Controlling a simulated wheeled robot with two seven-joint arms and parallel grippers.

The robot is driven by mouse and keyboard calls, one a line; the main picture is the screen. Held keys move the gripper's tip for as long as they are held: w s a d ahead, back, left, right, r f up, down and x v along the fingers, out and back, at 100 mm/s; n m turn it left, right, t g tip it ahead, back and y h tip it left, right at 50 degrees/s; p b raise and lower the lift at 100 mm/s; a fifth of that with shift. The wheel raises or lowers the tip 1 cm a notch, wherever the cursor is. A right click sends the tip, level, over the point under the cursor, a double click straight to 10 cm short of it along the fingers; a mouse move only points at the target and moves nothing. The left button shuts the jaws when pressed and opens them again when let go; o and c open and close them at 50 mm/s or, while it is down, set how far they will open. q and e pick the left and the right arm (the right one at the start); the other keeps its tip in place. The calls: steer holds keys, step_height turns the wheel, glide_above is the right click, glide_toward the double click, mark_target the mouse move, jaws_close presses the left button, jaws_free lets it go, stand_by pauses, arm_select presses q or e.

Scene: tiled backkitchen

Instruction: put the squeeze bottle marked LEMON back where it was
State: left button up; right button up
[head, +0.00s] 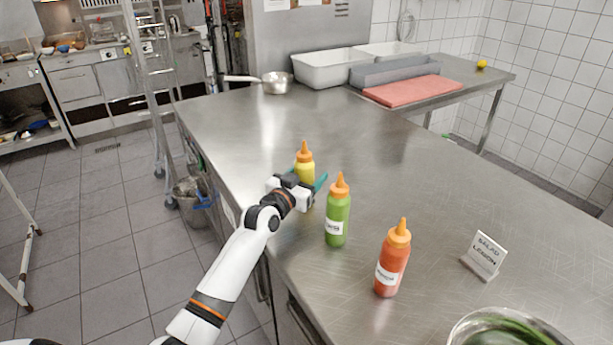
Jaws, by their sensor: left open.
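A yellow squeeze bottle (305,167) with an orange nozzle stands upright on the steel counter; its label is hidden. My left gripper (306,180) is open at this bottle, with one teal finger showing on its right side; I cannot tell whether the fingers touch it. A green squeeze bottle (338,213) stands nearer, to the right of the gripper. A red-orange squeeze bottle (393,265) stands nearer still. Both have white labels too small to read surely. A small sign (485,256) to the right appears to read SALAD LEMON. My right gripper is not in view.
A metal bowl (468,326) with something green sits at the front right. A saucepan (277,83), white bins (325,70), a grey tray (395,70) and a red board (415,90) are at the back. The counter's middle is clear.

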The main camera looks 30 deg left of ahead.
arm_select(q)
steer(key=shift+s, duration=0.15)
steer(key=s, duration=1.1)
steer(key=shift+s+a+b, duration=0.4)
